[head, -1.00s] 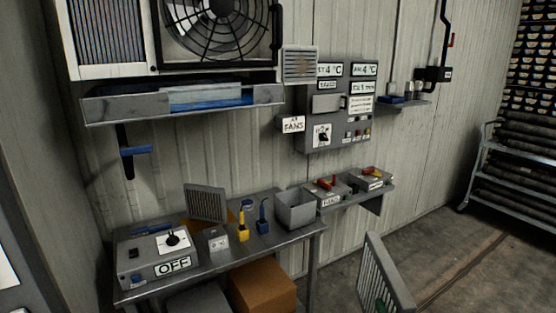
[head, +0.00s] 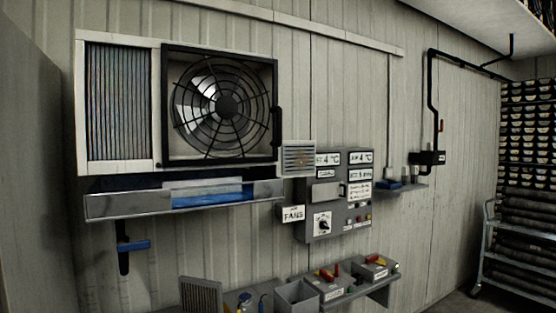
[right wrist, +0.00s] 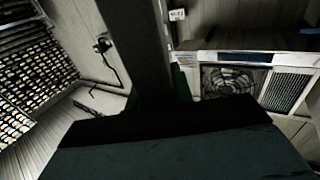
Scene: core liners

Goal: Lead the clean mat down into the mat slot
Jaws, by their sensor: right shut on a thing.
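In the right wrist view my right gripper (right wrist: 160,98) is shut on a dark grey panel, seen nearly edge-on, which I take as the clean mat (right wrist: 140,45). The hold itself is mostly hidden by the dark gripper body. Neither shows in the head view. A similar grey slatted panel (head: 200,296) leans on the bench at the bottom. The wall cooler has a finned coil (head: 120,102) and a caged fan (head: 221,104); both also show in the right wrist view. I cannot make out which opening is the mat slot. My left gripper is out of view.
A metal tray (head: 110,206) with blue inside hangs under the cooler. A small louvred box (head: 299,158) and a control panel (head: 336,215) are to its right. A grey bin (head: 296,298) stands below. Racks (head: 525,220) stand at the far right.

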